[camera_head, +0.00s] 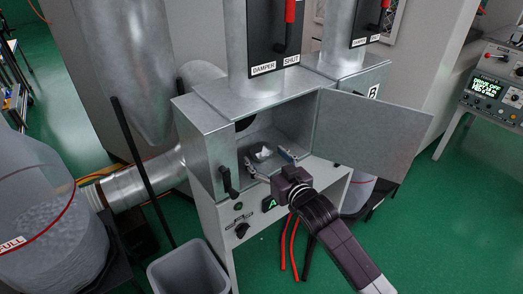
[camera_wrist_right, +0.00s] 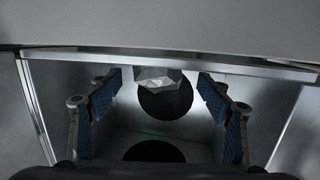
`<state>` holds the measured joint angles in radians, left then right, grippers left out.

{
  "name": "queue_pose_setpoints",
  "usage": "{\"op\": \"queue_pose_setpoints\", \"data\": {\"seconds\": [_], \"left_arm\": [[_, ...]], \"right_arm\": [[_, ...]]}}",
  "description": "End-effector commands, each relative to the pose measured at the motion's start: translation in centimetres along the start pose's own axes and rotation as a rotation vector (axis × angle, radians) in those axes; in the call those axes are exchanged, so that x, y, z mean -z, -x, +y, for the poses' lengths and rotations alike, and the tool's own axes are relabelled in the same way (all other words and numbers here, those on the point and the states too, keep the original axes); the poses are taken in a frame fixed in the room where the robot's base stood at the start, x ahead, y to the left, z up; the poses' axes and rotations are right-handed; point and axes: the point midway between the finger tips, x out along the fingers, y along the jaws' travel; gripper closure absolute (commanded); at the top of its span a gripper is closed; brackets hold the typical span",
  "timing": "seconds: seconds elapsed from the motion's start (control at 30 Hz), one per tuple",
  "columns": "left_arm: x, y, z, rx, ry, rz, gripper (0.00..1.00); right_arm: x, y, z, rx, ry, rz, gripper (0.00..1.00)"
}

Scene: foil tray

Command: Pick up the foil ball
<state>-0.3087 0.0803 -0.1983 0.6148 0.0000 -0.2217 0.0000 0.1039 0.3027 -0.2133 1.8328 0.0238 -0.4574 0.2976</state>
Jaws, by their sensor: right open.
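The foil ball (camera_head: 263,153) is a small crumpled silver lump inside the open metal cabinet (camera_head: 205,150) marked A. In the right wrist view the foil ball (camera_wrist_right: 157,77) shows near the top centre, in front of a dark round hole. My right gripper (camera_head: 268,166) is at the cabinet opening, its fingers spread to either side of the ball's direction. In the wrist view the right gripper (camera_wrist_right: 158,92) is open, with blue-padded fingers and nothing between them touching the ball. My left gripper is not in view.
The cabinet door (camera_head: 370,135) stands open to the right. A black door handle (camera_head: 228,182) is at the opening's left side. A grey bin (camera_head: 190,268) stands below left, and a clear bag marked FULL (camera_head: 50,215) is at far left. A second dark hole (camera_wrist_right: 154,151) shows lower in the wrist view.

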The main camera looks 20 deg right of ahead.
Motion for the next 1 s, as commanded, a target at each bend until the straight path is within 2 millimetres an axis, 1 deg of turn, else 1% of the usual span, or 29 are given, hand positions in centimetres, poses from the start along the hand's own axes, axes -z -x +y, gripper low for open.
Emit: {"op": "queue_pose_setpoints", "data": {"seconds": [0.03,0.13,0.3,0.5,0.63,1.0], "left_arm": [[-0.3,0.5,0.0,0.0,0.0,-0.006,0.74],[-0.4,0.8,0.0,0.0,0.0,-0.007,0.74],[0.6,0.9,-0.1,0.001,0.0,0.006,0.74],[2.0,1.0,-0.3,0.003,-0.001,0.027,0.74],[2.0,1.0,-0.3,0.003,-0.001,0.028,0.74],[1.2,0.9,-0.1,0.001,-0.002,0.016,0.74]], "right_arm": [[0.2,-0.7,0.2,-0.001,0.0,-0.001,0.28],[0.1,-1.9,0.5,-0.002,0.0,-0.001,0.28],[0.0,-3.5,0.4,0.0,0.0,0.001,0.28],[-0.1,-3.9,0.4,0.0,0.0,0.0,0.28],[-0.1,-3.9,0.4,0.0,0.0,0.0,0.29],[-0.1,-3.8,0.4,0.0,0.0,0.0,0.7]]}}
